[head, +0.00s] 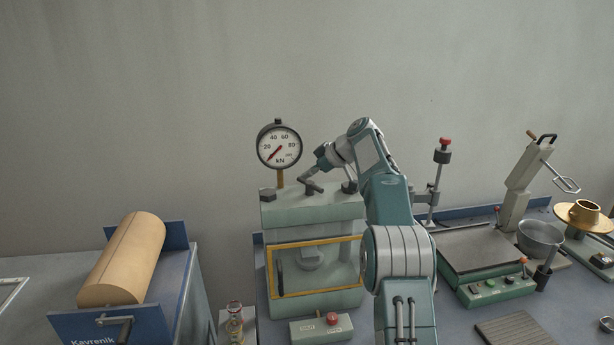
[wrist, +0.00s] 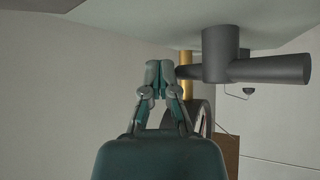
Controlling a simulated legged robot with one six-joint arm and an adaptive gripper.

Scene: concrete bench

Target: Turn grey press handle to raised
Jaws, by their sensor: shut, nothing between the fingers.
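The grey press handle (head: 313,188) sits on top of the pale green press (head: 285,214), partly behind my gripper in the head view. In the wrist view the handle (wrist: 221,55) is a dark grey upright hub with a thick bar reaching to the right and a short stub to the left. My gripper (wrist: 160,74) is shut and empty, its fingertips just left of the stub. I cannot tell whether they touch it. In the head view my gripper (head: 309,172) is small and close above the handle.
A round gauge (head: 279,146) stands on a brass stem at the press's back left, close to my gripper. A yellow-framed guard (head: 316,240) covers the press front. A box with a red button (head: 321,328) lies before it. A hotplate (head: 466,248) stands to the right.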

